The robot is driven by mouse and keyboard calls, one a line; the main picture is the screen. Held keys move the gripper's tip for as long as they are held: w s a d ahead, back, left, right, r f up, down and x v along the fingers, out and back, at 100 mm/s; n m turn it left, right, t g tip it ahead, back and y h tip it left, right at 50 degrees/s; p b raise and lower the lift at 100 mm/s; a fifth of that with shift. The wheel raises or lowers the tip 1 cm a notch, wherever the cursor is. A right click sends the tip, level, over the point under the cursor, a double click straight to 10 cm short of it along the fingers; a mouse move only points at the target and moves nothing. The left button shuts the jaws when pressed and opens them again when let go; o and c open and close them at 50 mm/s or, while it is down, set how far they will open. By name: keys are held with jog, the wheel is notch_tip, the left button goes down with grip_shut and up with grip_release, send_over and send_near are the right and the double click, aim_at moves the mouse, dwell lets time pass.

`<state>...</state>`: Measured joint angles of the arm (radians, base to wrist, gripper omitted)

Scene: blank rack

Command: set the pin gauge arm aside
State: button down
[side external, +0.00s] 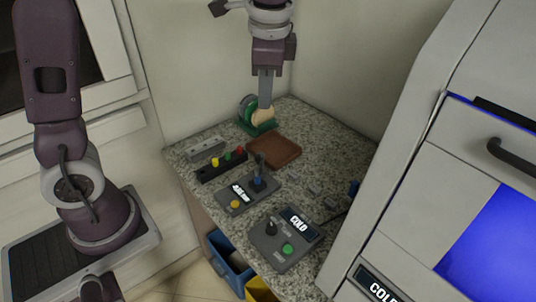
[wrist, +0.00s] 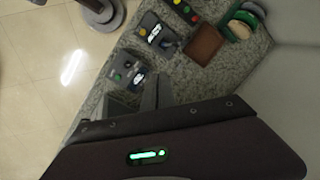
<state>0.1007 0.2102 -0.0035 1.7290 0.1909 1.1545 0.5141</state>
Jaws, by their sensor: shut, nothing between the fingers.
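I cannot tell for sure which part is the pin gauge arm. A green piece with a cream rounded part (side external: 262,117) stands at the back of the speckled counter. In the wrist view the green and cream rounded pieces (wrist: 243,22) lie at the top right, well apart from my fingers. My gripper (side external: 265,103) points down from above. Its tips overlap the cream part in the side view, but the wrist view shows them (wrist: 157,95) raised over another part of the counter. My gripper is shut and empty.
A brown tray (side external: 274,152) lies before the green piece. A dark button strip (side external: 221,165), a small panel with a lever (side external: 248,192) and the COLD panel (side external: 284,240) stand toward the front. A large grey machine (side external: 415,150) closes off the right.

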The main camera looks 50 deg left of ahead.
aim_at(259, 161)
jog(key=w+f+m+g+y, duration=0.2)
jog(key=w+f+m, duration=0.2)
jog(key=w+f, duration=0.5)
notch_tip(259, 161, down, 4)
jog(key=shift+d+f+m+g, duration=0.15)
jog(key=shift+d+m+g, duration=0.15)
jog(key=shift+d+m, duration=0.1)
jog(key=shift+w, duration=0.1)
jog(key=s+a+f, duration=0.3)
jog(key=a+f, duration=0.4)
jog(key=f, duration=0.2)
jog(key=shift+s+f, duration=0.15)
jog(key=shift+f, duration=0.05)
